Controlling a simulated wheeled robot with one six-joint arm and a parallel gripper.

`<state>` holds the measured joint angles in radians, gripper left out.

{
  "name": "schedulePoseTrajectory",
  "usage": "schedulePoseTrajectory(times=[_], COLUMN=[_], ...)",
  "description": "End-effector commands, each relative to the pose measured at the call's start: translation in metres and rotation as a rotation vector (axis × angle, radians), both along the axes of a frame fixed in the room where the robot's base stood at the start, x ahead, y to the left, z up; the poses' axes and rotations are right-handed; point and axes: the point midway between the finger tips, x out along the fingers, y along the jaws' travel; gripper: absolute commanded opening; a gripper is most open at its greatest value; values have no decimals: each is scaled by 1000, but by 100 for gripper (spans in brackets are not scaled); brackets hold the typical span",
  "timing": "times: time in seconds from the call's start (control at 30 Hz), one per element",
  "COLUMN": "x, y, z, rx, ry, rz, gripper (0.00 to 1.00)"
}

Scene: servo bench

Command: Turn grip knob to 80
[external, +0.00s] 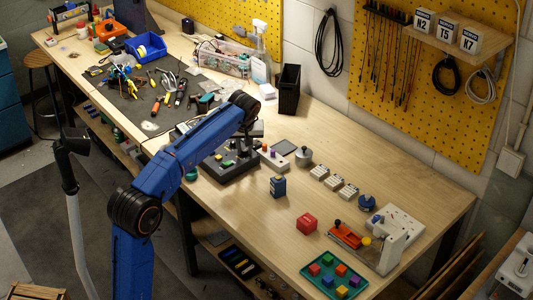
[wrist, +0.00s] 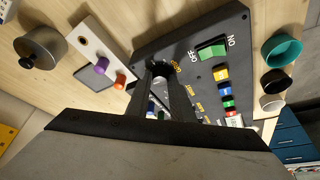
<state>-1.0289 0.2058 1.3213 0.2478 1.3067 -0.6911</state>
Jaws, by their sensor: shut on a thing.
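The dark control panel (wrist: 185,30) fills the upper middle of the wrist view; in the external view the panel (external: 215,165) lies on the bench beneath my arm. My gripper (wrist: 161,78) reaches down to the panel, its two dark fingers close together. They are shut on the grip knob, which shows only as a small part between the fingertips (wrist: 159,71). An orange scale mark beside the right finger is too small to read surely. The knob's pointer and setting are hidden.
A green rocker switch (wrist: 212,51) marked ON and OFF and several coloured buttons sit on the panel right of my fingers. A pale plate with purple (wrist: 102,66) and orange knobs lies left. A grey pot (wrist: 40,47) and a teal cup (wrist: 282,50) stand nearby.

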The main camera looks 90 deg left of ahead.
Motion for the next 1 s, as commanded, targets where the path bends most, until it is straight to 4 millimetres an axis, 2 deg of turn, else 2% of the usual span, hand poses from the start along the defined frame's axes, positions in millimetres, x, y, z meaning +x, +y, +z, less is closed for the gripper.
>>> schedulePoseTrajectory(times=[0.43, 1.0], x=[3, 3], y=[1, 1], z=[1, 1], rx=[2, 1], ry=[-2, -3], rz=[275, 338], gripper=[0, 0])
